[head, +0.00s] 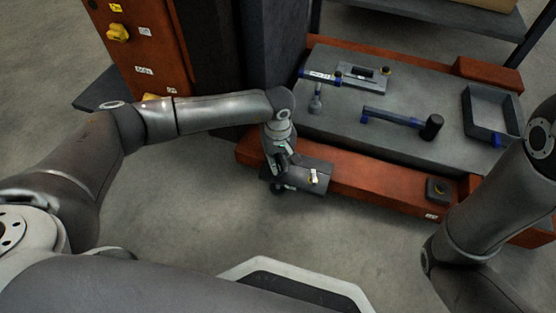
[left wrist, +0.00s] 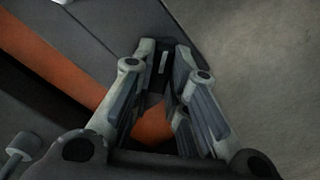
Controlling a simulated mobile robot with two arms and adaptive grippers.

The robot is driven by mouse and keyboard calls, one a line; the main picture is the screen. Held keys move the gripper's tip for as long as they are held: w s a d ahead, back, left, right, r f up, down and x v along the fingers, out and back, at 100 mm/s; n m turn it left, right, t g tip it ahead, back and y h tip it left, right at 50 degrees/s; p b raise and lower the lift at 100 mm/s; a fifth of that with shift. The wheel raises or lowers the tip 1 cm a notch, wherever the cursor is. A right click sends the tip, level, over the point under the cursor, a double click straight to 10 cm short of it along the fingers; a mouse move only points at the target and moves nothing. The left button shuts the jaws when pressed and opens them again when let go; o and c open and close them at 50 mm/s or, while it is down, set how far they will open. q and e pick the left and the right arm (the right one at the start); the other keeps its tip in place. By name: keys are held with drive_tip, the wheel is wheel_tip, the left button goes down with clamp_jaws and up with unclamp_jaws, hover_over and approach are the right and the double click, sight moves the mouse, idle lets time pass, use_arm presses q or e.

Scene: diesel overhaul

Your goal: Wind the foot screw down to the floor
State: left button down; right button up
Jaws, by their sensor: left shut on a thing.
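My left gripper (head: 277,174) reaches down to the left end of a dark grey bracket (head: 318,186) on the front of the orange base. It is shut on a dark part there, which I take to be the foot screw; the fingers and wrist hide most of it. In the left wrist view the fingers (left wrist: 165,62) close toward each other at the dark part, with an orange patch (left wrist: 153,126) showing between them. A small white lever (head: 313,176) stands on the bracket. The screw's lower end and any gap to the floor cannot be made out. My right gripper is out of view.
The grey bench top (head: 390,148) holds a blue-handled hammer (head: 395,118), another blue-ended tool (head: 319,75) and a dark tray (head: 490,112). An orange cabinet (head: 150,50) and dark column stand behind my left arm. The concrete floor (head: 190,200) in front is clear.

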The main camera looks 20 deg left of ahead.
use_arm(q)
drive_tip(key=shift+f+m+b, duration=0.15)
drive_tip(key=shift+m+b, duration=0.4)
drive_tip(key=shift+m, duration=1.65)
drive_tip(key=shift+f+m+b, duration=0.1)
drive_tip(key=shift+m+b, duration=0.5)
drive_tip(key=shift+b, duration=0.05)
drive_tip(key=c, duration=1.9)
unclamp_jaws()
drive_tip(key=shift+m, duration=0.5)
drive_tip(key=o, duration=0.6)
